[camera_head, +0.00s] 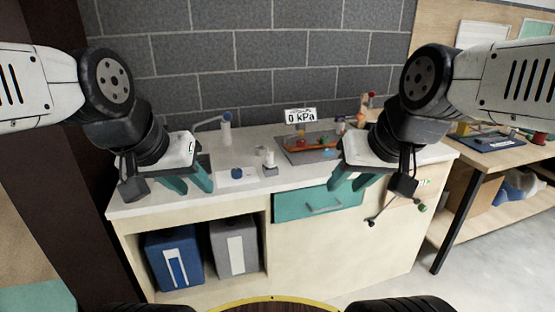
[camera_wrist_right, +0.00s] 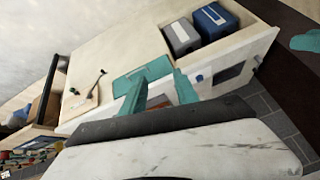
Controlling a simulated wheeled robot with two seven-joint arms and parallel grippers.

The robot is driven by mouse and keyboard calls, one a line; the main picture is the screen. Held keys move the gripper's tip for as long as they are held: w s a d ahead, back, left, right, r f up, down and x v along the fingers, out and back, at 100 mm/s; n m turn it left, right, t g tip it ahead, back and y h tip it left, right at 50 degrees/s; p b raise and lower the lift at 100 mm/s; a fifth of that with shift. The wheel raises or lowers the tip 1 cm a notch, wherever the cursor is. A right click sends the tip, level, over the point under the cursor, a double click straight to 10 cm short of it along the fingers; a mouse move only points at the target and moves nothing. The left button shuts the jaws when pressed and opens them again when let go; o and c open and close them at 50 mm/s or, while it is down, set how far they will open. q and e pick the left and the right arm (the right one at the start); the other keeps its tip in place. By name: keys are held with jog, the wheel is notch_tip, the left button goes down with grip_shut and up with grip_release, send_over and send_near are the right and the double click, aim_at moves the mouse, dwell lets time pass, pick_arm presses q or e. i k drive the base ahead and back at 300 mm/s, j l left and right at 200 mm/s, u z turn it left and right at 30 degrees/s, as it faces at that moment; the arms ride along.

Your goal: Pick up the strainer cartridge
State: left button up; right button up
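I cannot tell for sure which object is the strainer cartridge. A small dark blue round piece (camera_head: 236,173) sits on a white mat (camera_head: 250,181) on the counter, and a small whitish upright piece (camera_head: 269,159) stands just right of it. My left gripper (camera_head: 197,190) is over the counter left of the mat, its teal fingers spread and empty. My right gripper (camera_head: 345,188) is at the counter's front right, above the teal drawer's right side. In the right wrist view its two teal fingers (camera_wrist_right: 157,92) are apart with nothing held between them.
A faucet (camera_head: 226,125) stands at the counter's back left. A grey tray (camera_head: 291,155) with coloured parts and a "0 kPa" display (camera_head: 300,116) is at the back. Below are a teal drawer (camera_head: 290,206), a blue bin (camera_head: 159,250) and a grey bin (camera_head: 222,262). Another table (camera_head: 500,155) stands right.

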aim_at(269, 164)
jog(key=i+l+u, duration=0.45)
jog(key=l+u, duration=0.25)
jog(key=i+l+u, duration=0.15)
jog(key=l+u, duration=0.2)
